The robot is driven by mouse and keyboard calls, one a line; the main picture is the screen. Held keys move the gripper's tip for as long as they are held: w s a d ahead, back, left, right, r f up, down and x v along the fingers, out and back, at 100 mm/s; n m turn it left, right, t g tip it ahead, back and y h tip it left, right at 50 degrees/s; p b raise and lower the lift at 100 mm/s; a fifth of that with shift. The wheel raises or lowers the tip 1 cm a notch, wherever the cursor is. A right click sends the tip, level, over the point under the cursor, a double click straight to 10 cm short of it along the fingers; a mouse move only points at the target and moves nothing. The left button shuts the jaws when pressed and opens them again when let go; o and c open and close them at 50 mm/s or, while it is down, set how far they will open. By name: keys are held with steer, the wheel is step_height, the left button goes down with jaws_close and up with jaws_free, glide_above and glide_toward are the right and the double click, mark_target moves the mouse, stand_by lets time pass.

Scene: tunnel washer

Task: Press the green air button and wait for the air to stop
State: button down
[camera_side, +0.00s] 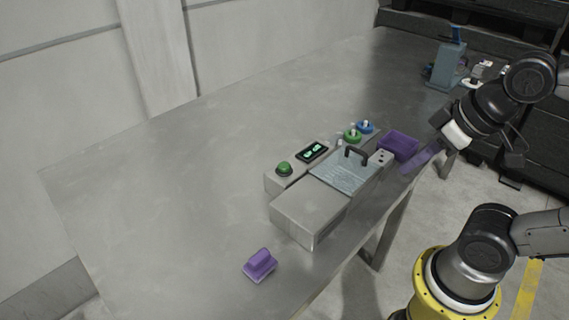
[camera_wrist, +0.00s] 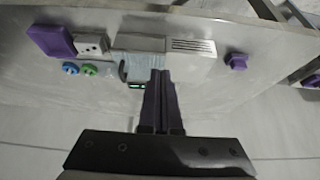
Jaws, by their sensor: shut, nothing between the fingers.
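The green air button (camera_side: 284,168) is a round dome on a grey base at the left end of the tunnel washer (camera_side: 308,215). In the wrist view I cannot make it out; my fingers cover part of the washer there. The small dark display (camera_side: 313,151) beside the button shows lit green marks, and it also shows in the wrist view (camera_wrist: 136,86). My gripper (camera_side: 405,170) is shut and empty, its purple fingers near the washer's right end, well apart from the button. Its fingers (camera_wrist: 160,72) lie together in the wrist view.
A green knob (camera_side: 352,137) and a blue knob (camera_side: 366,127) stand behind the washer's clear lid (camera_side: 345,174), which has a black handle. A purple tray (camera_side: 399,144) is at the right end. A purple handled block (camera_side: 260,264) lies in front. The table's left side is clear.

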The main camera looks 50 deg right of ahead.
steer(key=w+r+m+t, duration=0.3)
steer(key=w+r+m, duration=0.15)
steer(key=w, duration=0.25)
steer(key=m+y, duration=0.1)
steer(key=m, duration=0.2)
glide_above(287, 168)
step_height(287, 168, down, 5)
steer(key=shift+d+t, duration=0.1)
steer(key=shift+t, duration=0.2)
steer(key=shift+f, duration=4.4)
